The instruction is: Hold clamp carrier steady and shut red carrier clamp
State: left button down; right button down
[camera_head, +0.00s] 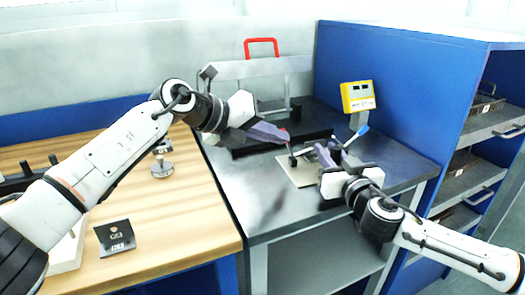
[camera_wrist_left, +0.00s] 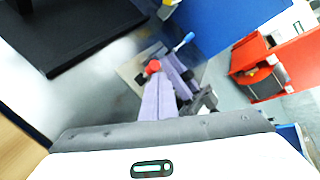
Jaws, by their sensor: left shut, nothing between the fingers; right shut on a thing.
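The clamp carrier (camera_head: 298,176) is a flat beige plate with dark clamp parts, lying on the dark steel table. The red clamp end (camera_head: 284,130) shows just beyond my left fingertips; it is a red knob (camera_wrist_left: 152,66) in the left wrist view. My left gripper (camera_head: 286,138) is shut and empty, its tips at the red knob; I cannot tell whether they touch it. My right gripper (camera_head: 322,152) is shut on a part of the carrier at its right side. Its fingers (camera_wrist_left: 178,76) also show in the left wrist view. The fingers partly hide the clamp.
A blue-tipped lever (camera_head: 362,130) rises behind my right gripper. A yellow display box (camera_head: 357,97) stands near the blue shelf unit (camera_head: 400,80). A press frame with a red handle (camera_head: 262,42) stands behind. The steel table's front left (camera_head: 235,195) is clear.

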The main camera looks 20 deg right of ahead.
pick_arm(q)
jog(key=shift+d+r, duration=0.4)
jog(key=shift+d, duration=0.1)
jog(key=shift+r, duration=0.8)
